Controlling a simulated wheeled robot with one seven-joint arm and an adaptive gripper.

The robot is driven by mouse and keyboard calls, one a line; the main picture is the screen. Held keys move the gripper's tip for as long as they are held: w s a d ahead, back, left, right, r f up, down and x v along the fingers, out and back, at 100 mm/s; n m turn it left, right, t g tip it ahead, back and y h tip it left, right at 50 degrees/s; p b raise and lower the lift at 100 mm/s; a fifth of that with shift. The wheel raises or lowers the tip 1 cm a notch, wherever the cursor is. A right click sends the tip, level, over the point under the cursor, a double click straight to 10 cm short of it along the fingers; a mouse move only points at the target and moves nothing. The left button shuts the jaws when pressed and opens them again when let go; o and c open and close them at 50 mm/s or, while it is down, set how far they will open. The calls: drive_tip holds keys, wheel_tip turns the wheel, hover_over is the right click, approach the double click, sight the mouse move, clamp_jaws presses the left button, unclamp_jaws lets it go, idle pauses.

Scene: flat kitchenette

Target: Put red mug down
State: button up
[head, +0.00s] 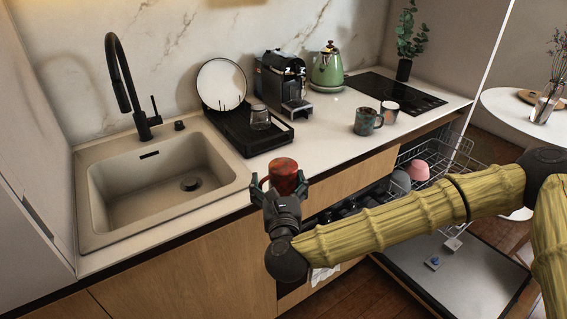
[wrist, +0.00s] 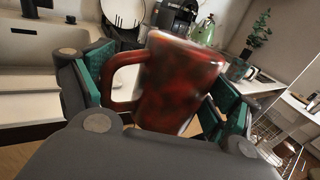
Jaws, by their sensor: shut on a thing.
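The red mug (head: 283,173) is mottled red and dark. My gripper (head: 281,188) holds it near the counter's front edge, between the sink and the dishwasher. In the wrist view the mug (wrist: 178,85) sits between the green finger pads, with its handle to the left and its body tilted in the picture. The fingers (wrist: 160,100) are on both sides of it. Whether the mug's base touches anything is hidden by my gripper.
The counter (head: 330,140) has clear room right of the black drying tray (head: 238,135), which bears a glass (head: 260,117) and a plate (head: 222,84). Two mugs (head: 367,121) (head: 390,111) stand farther right. The sink (head: 165,180) is left. The dishwasher (head: 445,265) is open below.

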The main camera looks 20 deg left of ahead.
drive_tip(key=shift+s+a+r, duration=0.1)
drive_tip(key=shift+a+r, duration=0.25)
drive_tip(key=shift+a, duration=0.05)
drive_tip(key=shift+w+a+r, duration=0.1)
drive_tip(key=shift+w, duration=0.2)
drive_tip(key=w+p, duration=0.1)
drive_tip(key=w, duration=0.4)
drive_tip(key=w+a+f+p, duration=0.1)
drive_tip(key=w+p, duration=0.1)
drive_tip(key=w, duration=0.2)
drive_tip(key=w+a+p, duration=0.1)
drive_tip(key=w, duration=0.4)
drive_tip(key=shift+w+a+f, duration=0.15)
drive_tip(key=shift+w+f, duration=0.1)
drive_tip(key=shift+w, duration=0.1)
drive_tip(key=shift+w+f+p, duration=0.2)
drive_tip(key=shift+p, duration=0.15)
wheel_tip(320, 180, down, 3)
drive_tip(key=shift+r+p, duration=0.2)
drive_tip(key=shift+p, duration=0.55)
drive_tip(key=shift+f, duration=0.35)
drive_tip(key=shift+f, duration=0.15)
drive_tip(key=o, duration=0.7)
